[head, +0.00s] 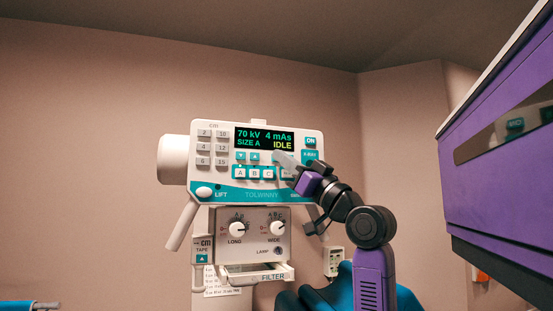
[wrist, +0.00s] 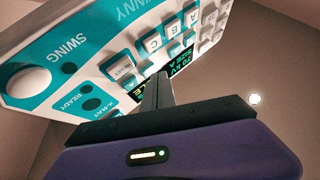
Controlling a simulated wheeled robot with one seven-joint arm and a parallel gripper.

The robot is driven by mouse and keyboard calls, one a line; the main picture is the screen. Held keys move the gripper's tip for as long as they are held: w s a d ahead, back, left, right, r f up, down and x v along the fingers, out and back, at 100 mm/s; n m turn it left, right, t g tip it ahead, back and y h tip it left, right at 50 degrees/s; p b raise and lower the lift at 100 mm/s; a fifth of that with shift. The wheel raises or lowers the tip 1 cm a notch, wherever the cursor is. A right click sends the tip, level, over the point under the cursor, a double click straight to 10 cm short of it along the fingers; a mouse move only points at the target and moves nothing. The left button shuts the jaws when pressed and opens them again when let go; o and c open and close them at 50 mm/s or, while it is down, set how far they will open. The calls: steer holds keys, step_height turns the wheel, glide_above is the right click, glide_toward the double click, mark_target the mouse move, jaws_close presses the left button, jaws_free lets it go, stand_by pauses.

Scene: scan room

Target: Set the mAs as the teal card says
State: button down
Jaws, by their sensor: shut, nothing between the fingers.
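The white and teal X-ray console (head: 256,195) faces me. Its display (head: 264,139) reads 70 kV, 4 mAs, SIZE A, IDLE. Two teal arrow buttons (head: 247,157) sit under the kV reading. My gripper (head: 280,157) is shut and empty, its tips just below the mAs reading, covering that part of the panel. I cannot tell whether they touch it. In the wrist view the shut fingers (wrist: 157,92) point at the panel beside the display (wrist: 181,66), seen upside down. I make out no teal card; a small white printed card (head: 221,283) hangs below, its text too small to read.
Keys A, B, C (head: 254,173) lie below the arrows, and numbered cm keys (head: 212,147) at left. A large purple housing (head: 500,165) fills the right side.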

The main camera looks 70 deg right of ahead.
steer(key=shift+w+d, duration=0.25)
steer(key=shift+d, duration=0.05)
stand_by(0.5)
steer(key=shift+s+a, duration=0.1)
steer(key=shift+a, duration=0.05)
stand_by(0.3)
steer(key=shift+s+a, duration=0.4)
steer(key=shift+a, duration=0.1)
steer(key=shift+s+a, duration=1.65)
steer(key=shift+a, duration=0.25)
stand_by(1.4)
